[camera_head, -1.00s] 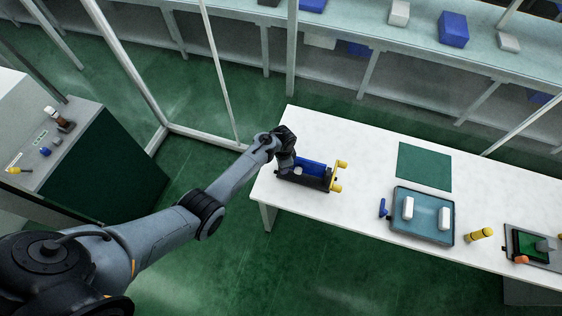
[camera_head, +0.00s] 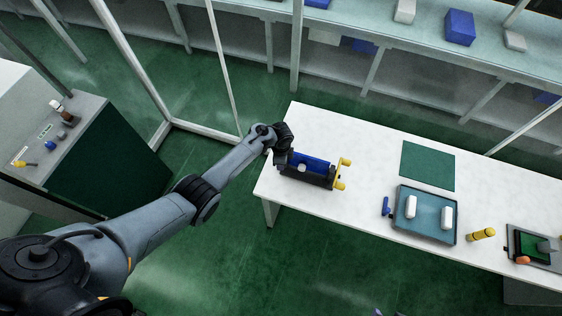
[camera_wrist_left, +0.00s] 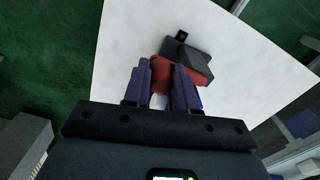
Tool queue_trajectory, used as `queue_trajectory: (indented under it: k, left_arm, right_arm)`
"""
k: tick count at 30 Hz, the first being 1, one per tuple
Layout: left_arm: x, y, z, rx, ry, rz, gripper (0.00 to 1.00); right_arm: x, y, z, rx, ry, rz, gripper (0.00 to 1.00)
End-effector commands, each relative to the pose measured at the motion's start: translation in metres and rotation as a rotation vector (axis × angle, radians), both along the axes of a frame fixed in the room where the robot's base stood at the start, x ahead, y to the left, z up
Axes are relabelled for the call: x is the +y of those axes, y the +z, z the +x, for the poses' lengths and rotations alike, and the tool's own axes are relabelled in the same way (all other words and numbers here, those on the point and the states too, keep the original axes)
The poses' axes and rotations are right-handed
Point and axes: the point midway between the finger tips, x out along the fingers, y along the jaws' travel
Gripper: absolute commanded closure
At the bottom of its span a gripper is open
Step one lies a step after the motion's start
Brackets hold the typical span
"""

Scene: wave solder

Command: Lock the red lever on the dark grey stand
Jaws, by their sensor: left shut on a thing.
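In the left wrist view, the dark grey stand (camera_wrist_left: 186,57) is on the white table, with a small dark block at its far end. The red lever (camera_wrist_left: 196,75) lies along its near side, and red also shows between my fingers. My left gripper (camera_wrist_left: 161,82) has its two blue fingers around the red lever and is shut on it. The fingers hide part of the lever. In the head view, my left gripper (camera_head: 283,157) is at the table's left end, and I cannot make out the stand or lever there. My right gripper is not in view.
A dark holder with a blue inside (camera_head: 318,165) and yellow knobs (camera_head: 342,172) is close beside my left gripper. Farther right are a green mat (camera_head: 427,165), a tray (camera_head: 426,234) with white pieces, and a yellow cylinder (camera_head: 481,234). White table (camera_head: 360,150) shows clear between them.

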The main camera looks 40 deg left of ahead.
Motion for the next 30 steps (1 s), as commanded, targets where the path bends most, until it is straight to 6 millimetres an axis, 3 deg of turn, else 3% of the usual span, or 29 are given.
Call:
queue_trajectory:
  k: [5,6,10,22,30]
  left_arm:
    - [0.0,0.0,0.0,-0.001,-0.002,0.0,1.0]
    - [0.0,0.0,0.0,-0.001,-0.002,0.0,0.69]
    - [0.0,0.0,0.0,0.0,-0.001,0.0,0.49]
    - [0.0,0.005,0.0,0.0,0.001,-0.001,0.48]
    - [-0.001,0.042,0.001,-0.003,0.0,-0.002,0.48]
  right_arm:
    - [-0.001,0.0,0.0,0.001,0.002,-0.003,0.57]
    - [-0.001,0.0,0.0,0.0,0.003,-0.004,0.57]
    - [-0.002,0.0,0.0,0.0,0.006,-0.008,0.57]
    - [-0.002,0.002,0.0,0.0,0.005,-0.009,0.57]
    - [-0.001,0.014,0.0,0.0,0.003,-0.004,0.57]
